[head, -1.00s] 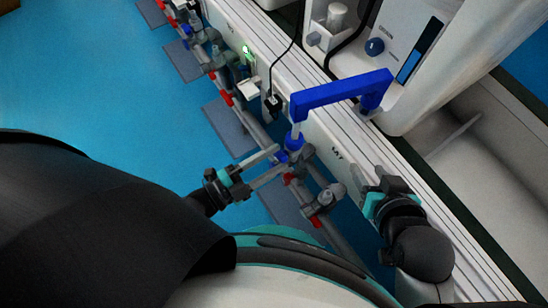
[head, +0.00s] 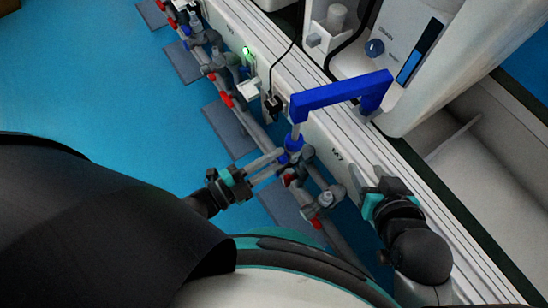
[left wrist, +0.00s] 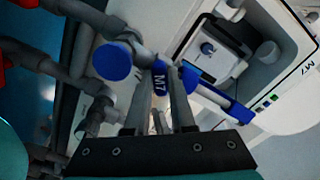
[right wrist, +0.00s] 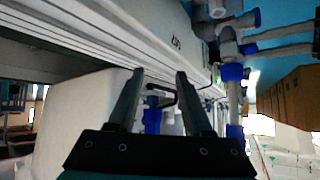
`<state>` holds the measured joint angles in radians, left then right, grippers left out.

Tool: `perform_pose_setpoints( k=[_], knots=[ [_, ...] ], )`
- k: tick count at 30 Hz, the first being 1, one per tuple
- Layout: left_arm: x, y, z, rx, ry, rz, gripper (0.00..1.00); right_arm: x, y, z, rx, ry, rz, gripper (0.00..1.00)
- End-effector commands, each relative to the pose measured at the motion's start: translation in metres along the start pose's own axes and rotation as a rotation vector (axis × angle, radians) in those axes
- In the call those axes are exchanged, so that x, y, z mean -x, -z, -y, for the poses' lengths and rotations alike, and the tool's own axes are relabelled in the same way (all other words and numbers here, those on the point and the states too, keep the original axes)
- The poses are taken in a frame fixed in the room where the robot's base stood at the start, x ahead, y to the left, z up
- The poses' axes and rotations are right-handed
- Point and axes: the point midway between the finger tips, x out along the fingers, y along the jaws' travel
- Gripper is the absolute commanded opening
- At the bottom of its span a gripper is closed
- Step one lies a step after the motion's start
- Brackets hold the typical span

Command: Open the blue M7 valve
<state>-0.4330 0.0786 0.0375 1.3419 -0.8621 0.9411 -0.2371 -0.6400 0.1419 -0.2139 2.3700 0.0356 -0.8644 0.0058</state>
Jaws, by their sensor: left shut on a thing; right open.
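The blue M7 valve (head: 293,143) sits on a grey pipe beside the white bench edge, below a big blue handle arm. My left gripper (head: 279,162) reaches in from the left and is shut on this handle. The fingertips partly hide the handle in the head view. My right gripper (head: 375,190) is open and empty above the bench rail, to the right of the valve. In the right wrist view its fingers (right wrist: 158,82) stand apart with nothing between them.
A blue bent handle (head: 340,95) rises above the valve. Grey pipes with red valves (head: 226,98) run along the bench front. The blue floor (head: 90,80) at left is clear.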

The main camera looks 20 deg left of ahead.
Motion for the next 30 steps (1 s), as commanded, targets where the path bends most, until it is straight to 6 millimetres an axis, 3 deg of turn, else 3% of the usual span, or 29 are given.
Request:
perform_pose_setpoints(
  k=[12, 17, 30],
  knots=[
    [0.001, 0.000, 0.000, 0.017, -0.001, 0.001, 0.00, 0.001, -0.002, -0.001, 0.001, -0.002, 0.017, 0.50],
    [0.001, 0.000, 0.001, 0.071, -0.003, 0.001, 0.00, 0.007, -0.003, -0.010, 0.004, -0.028, 0.077, 0.50],
    [0.002, 0.000, 0.001, 0.410, -0.005, 0.004, 0.00, 0.053, -0.026, -0.040, -0.016, -0.119, 0.406, 0.50]
  ],
)
